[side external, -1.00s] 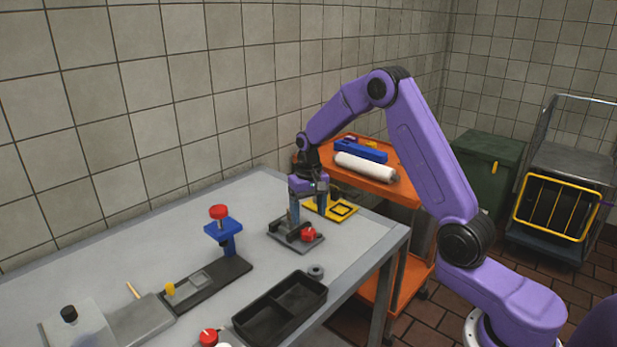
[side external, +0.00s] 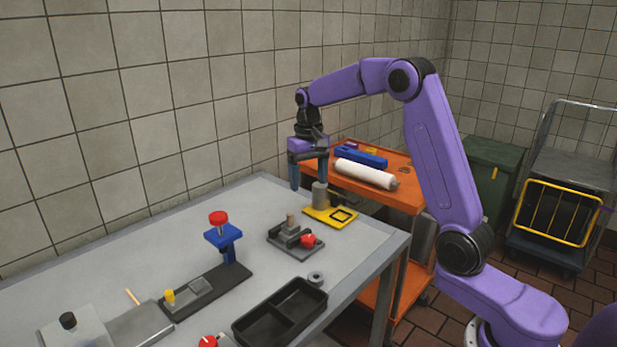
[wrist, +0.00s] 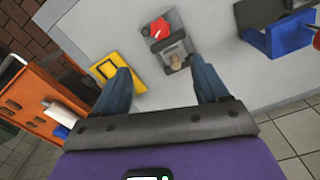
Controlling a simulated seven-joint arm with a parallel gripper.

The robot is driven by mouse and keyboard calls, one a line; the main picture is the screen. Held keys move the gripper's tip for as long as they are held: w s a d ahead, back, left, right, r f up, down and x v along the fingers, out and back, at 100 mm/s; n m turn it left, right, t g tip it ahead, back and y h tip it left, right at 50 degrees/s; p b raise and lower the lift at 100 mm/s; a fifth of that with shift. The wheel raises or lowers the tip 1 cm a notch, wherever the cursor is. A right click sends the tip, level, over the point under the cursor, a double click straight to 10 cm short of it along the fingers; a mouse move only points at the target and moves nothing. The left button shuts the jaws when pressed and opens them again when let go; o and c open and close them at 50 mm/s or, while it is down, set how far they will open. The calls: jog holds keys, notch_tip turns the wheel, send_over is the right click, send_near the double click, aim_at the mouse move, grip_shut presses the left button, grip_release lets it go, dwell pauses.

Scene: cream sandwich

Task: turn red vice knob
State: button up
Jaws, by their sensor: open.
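The small grey vice (side external: 284,236) stands on the table with its red knob (side external: 308,240) on the right side. My gripper (side external: 309,182) is open, fingers down, empty, and raised above the table, clear of the vice. In the wrist view, my gripper (wrist: 160,75) has its fingers spread apart on either side, with the vice beyond and between them.
A blue stand (side external: 223,237) with a red top is to the left. A black tray (side external: 261,332) and a grey ring (side external: 316,278) are in front. An orange cart (side external: 397,200) borders the table.

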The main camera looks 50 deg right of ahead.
aim_at(310, 238)
jog(key=f+n, duration=0.2)
jog(key=f, duration=0.4)
jog(key=f+n, duration=0.2)
jog(key=f, duration=0.3)
jog(key=f+n, duration=0.2)
jog(key=f, duration=0.4)
jog(key=shift+s+f, duration=0.25)
jog(key=shift+f, duration=0.05)
jog(key=c, duration=1.1)
